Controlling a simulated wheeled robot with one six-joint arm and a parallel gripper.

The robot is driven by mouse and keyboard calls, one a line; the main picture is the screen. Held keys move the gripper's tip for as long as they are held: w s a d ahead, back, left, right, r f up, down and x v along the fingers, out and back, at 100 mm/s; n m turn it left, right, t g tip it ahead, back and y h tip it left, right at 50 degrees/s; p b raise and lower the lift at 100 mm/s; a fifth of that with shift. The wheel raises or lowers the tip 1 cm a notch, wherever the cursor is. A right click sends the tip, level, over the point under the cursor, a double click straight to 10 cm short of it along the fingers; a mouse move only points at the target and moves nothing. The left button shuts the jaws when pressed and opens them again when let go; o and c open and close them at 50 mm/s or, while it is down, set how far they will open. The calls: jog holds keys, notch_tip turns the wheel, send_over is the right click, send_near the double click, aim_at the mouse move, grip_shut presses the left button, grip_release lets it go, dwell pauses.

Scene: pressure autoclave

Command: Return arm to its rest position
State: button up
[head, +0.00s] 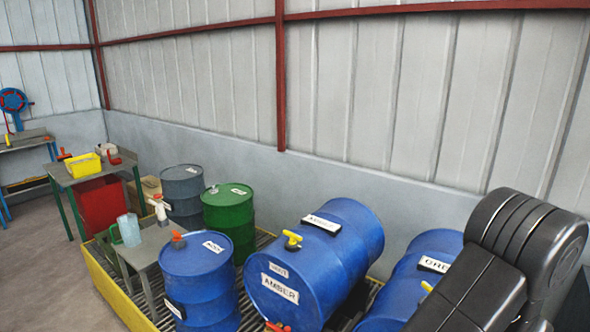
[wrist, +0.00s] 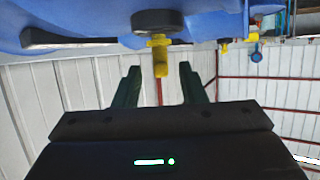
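My gripper (wrist: 159,72) shows in the wrist view with its two dark green fingers spread apart and nothing clamped between them. A yellow tap (wrist: 158,58) appears between the fingertips in that picture; I cannot tell how far beyond them it is. It hangs from a dark round fitting (wrist: 160,22) against a blue drum surface (wrist: 90,15). The wrist picture looks upside down. In the head view my black arm is bent at the right edge, in front of a blue drum (head: 436,244); my gripper is hidden there.
Another lying blue drum (head: 350,228) with a yellow valve (head: 292,240) is left of my arm. Upright blue (head: 198,265), green (head: 229,214) and grey (head: 183,187) drums stand on the yellow-edged grating. A small table (head: 146,247) is beside them. Open floor lies at far left.

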aim_at(430, 289)
jog(key=x, duration=0.5)
jog(key=shift+a+f+p, duration=0.1)
jog(key=shift+p, duration=0.3)
